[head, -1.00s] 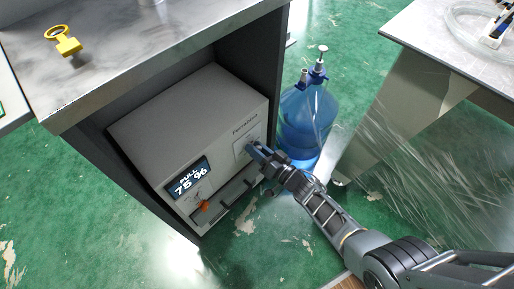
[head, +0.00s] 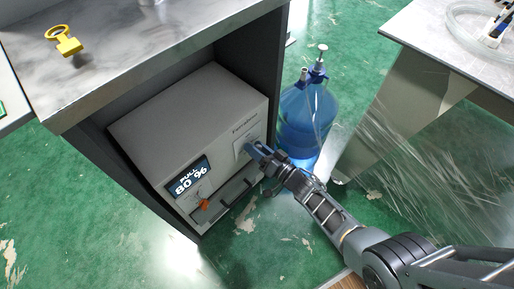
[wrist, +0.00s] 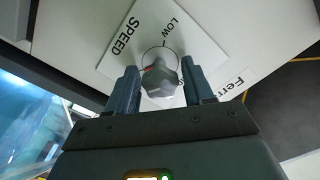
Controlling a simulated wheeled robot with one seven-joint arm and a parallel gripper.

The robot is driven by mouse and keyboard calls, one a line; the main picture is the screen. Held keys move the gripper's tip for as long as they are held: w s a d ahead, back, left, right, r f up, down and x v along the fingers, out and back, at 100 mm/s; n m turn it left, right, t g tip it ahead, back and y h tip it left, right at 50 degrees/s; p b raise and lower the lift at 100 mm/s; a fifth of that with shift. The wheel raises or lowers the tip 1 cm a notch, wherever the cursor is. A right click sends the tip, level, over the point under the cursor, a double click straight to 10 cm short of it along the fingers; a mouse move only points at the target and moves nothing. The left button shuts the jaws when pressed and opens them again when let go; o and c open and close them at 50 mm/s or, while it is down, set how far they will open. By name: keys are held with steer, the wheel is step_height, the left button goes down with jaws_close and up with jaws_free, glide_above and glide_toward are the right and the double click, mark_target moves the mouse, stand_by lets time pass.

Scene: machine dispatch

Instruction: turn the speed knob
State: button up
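The grey machine (head: 185,115) stands in the open bay of the bench, and its display (head: 187,178) reads PULL 80 %. In the wrist view the grey faceted speed knob (wrist: 160,84) sits on a white plate (wrist: 125,42) marked SPEED and LOW. A small red mark shows at the knob's upper left. My gripper (head: 253,149) is at the right part of the machine's front. In the head view the gripper hides the knob.
An orange-red knob (head: 204,204) and dark handles (head: 238,194) are lower on the machine's front. A blue water bottle (head: 305,115) stands on the green floor right of the bench. A yellow ringed object (head: 66,43) lies on the bench top. A second table (head: 450,45) is at the right.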

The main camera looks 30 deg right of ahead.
steer(key=shift+o, duration=0.6)
steer(key=p+v, duration=0.2)
steer(key=v, duration=0.5)
steer(key=shift+s+d, duration=0.15)
steer(key=shift+s, duration=0.2)
steer(key=shift+r, duration=0.1)
